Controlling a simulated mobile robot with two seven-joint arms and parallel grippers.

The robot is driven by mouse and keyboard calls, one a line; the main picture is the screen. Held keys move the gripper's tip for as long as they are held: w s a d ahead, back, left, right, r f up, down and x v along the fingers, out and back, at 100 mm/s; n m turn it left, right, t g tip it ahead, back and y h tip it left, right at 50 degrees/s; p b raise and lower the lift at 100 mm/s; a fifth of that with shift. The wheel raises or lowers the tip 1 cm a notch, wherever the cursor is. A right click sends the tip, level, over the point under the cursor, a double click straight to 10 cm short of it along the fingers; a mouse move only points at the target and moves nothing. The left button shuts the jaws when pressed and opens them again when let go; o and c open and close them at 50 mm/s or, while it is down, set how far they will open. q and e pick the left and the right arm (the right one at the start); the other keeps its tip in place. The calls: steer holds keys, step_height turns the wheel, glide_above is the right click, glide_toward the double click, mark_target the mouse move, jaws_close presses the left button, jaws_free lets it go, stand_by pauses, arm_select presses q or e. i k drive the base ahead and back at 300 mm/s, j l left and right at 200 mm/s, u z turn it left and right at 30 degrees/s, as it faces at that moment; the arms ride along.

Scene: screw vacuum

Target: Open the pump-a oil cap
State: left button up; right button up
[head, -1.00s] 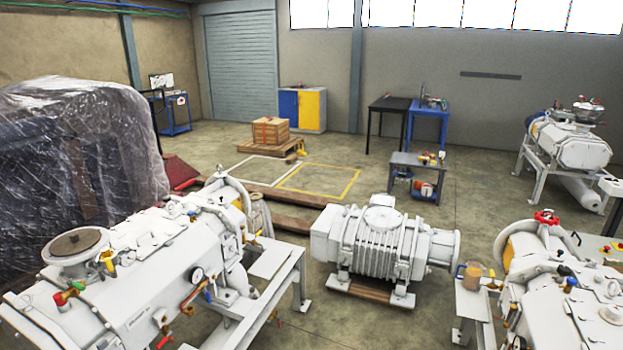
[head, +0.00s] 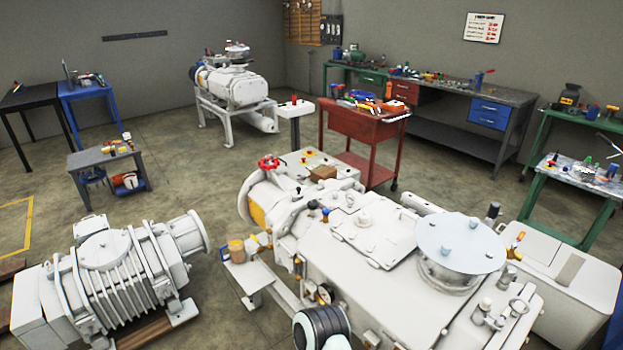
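A large white vacuum pump (head: 345,262) fills the lower middle and right of the head view. It has a red valve handle (head: 269,163), a round flat flange cover (head: 461,243) and several small fittings on top. A smaller white ribbed pump (head: 108,275) sits on the floor at lower left. I see no label that tells which one is pump-a, and I cannot pick out its oil cap for sure. Neither gripper shows. A dark and white rounded part at the bottom edge may be part of my arm.
A third white pump (head: 233,88) on a stand is at the back. A red tool cart (head: 357,127), a long workbench (head: 440,83) and a green table (head: 575,190) stand beyond the large pump.

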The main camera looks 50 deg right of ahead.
mark_target(297, 193)
steer(key=i+z, duration=0.2)
steer(key=i, duration=0.3)
steer(key=i+z, duration=0.15)
steer(key=i, duration=0.4)
steer(key=i+j+z, duration=0.2)
steer(key=i, duration=0.3)
